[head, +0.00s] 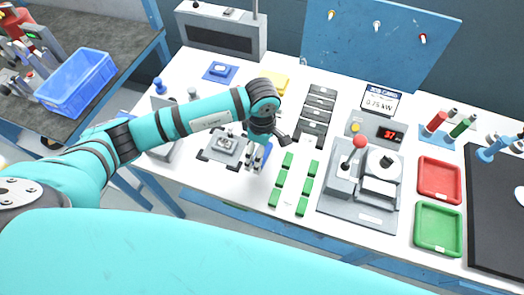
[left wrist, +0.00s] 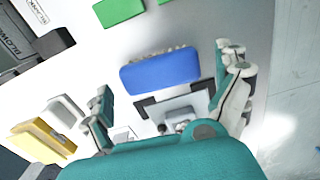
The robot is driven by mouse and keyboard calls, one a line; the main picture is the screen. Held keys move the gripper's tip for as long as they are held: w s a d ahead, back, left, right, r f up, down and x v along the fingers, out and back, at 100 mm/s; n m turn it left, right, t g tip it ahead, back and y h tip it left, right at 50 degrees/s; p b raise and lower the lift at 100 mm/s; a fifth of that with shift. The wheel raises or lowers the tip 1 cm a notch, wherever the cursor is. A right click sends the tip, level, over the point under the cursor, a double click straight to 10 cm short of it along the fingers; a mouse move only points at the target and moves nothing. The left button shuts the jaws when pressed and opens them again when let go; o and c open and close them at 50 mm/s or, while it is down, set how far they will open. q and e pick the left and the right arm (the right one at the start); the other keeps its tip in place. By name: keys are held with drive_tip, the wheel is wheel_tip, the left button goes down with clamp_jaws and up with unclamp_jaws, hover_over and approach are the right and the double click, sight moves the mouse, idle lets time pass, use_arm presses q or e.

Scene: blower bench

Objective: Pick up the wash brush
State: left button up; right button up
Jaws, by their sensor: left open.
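The wash brush, a blue block with pale bristles along one edge, lies on the white bench in the left wrist view (left wrist: 160,71). In the head view it is partly hidden behind my left gripper, with a blue part showing (head: 262,153). My left gripper (head: 266,143) points down above it. In the left wrist view the fingers of my left gripper (left wrist: 163,72) are spread wide, one to each side of the brush, with nothing held between them. My right gripper is in neither view.
A grey fixture (head: 222,147) sits left of the brush. Several green blocks (head: 281,180) lie to its right. A grey panel with a red-knobbed lever (head: 343,186), a red tray (head: 439,178) and a green tray (head: 437,229) stand further right. A blue crate (head: 76,84) is on another table.

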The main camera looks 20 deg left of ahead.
use_arm(q)
drive_tip(key=shift+f, duration=0.85)
drive_tip(key=shift+c, duration=0.4)
drive_tip(key=c, duration=0.9)
